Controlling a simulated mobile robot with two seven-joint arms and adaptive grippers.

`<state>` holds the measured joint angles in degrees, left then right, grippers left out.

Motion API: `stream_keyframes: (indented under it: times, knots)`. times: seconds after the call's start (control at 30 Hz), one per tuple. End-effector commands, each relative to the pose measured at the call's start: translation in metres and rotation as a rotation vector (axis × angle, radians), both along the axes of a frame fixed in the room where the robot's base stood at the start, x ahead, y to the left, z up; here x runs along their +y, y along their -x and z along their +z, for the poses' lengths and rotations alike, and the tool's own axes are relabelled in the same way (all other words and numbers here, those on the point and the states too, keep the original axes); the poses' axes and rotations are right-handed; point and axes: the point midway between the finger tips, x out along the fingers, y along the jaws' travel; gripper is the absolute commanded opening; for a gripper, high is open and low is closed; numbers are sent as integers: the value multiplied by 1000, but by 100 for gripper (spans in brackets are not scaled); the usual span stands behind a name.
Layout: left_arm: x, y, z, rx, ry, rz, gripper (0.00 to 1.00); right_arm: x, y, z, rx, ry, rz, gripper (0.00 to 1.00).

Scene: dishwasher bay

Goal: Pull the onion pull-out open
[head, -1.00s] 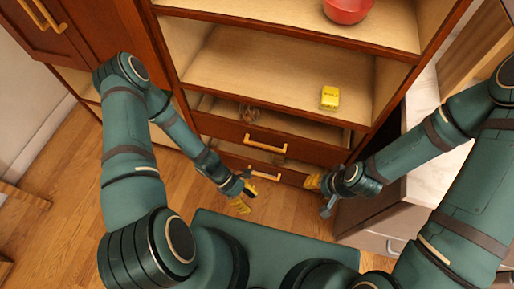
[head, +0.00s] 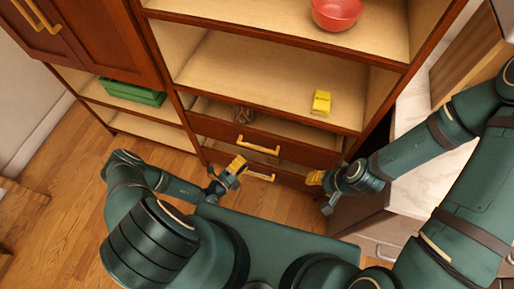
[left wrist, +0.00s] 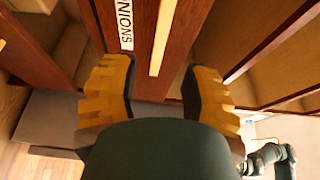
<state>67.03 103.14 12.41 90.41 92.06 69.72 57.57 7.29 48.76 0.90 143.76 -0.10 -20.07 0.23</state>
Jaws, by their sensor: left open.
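A red-brown drawer front (left wrist: 146,65) with a white label reading ONIONS (left wrist: 126,25) and a long yellow bar handle (left wrist: 163,38) shows in the left wrist view. My left gripper (left wrist: 163,85) is open and empty, its yellow fingers spread short of the handle. In the head view, two stacked fronts carry an upper handle (head: 258,147) and a lower handle (head: 260,176); the label cannot be read there. My left gripper (head: 238,164) is close by, partly overlapping the lower handle in the picture. My right gripper (head: 315,178) is right of the fronts; its opening is unclear.
A yellow box (head: 321,102) and a red bowl (head: 337,12) stand on the shelves above. A small brown item (head: 244,115) lies behind the upper front. A green crate (head: 132,92) sits on the left shelves. A white counter (head: 408,165) borders the right. Floor at left is clear.

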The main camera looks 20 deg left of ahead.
Motion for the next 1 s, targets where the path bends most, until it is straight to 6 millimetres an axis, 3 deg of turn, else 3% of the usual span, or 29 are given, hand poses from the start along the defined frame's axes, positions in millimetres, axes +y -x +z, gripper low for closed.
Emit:
stream_keyframes:
  times: [0.2,0.4,0.6,0.9,0.93,1.0]
  knots:
    - [-19,-40,0,-3,-1,-4,46,0,-1,-4,-2,0,-1,47]
    - [-31,-67,0,-1,0,-4,46,0,-2,-7,-4,0,-1,47]
    - [-37,-79,0,-1,-2,-3,46,0,-2,-9,-5,1,-1,47]
    - [-37,-81,1,-1,-2,-3,46,0,-2,-9,-5,1,-1,47]
    - [-37,-80,1,-1,-2,-3,42,0,-2,-9,-5,1,-1,47]
    - [-37,-80,1,-1,-2,-3,17,0,-2,-9,-5,1,-1,47]
